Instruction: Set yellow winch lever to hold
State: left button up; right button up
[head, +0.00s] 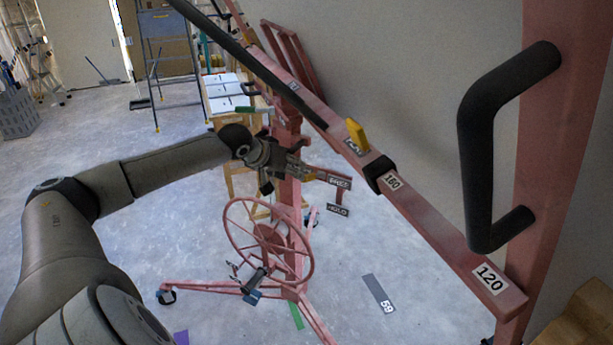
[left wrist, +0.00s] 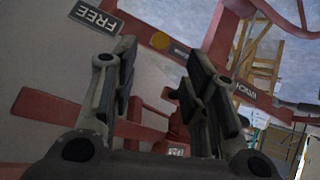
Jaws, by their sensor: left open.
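In the head view, a small yellow piece (head: 317,176) shows beside the FREE plate (head: 339,181), with the HOLD plate (head: 338,210) below. My left gripper (head: 299,171) is at the red mast beside these plates. My right gripper is not in view.
A red spoked wheel (head: 268,241) stands below the gripper. A red boom (head: 425,222) with a yellow handle (head: 357,135) slants across the right. A black grab handle (head: 480,150) is at far right.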

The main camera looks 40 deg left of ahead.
aim_at(306, 179)
pick_arm(q)
jog(key=p+x, duration=0.3)
jog(key=x, duration=0.6)
jog(key=shift+w+f, duration=0.4)
jog(key=shift+f, duration=0.05)
jog(key=shift+w+f, duration=0.1)
jog(key=shift+w, duration=0.05)
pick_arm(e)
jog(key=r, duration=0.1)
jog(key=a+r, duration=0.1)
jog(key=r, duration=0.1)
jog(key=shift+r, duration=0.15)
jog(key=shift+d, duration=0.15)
pick_arm(q)
grip_shut()
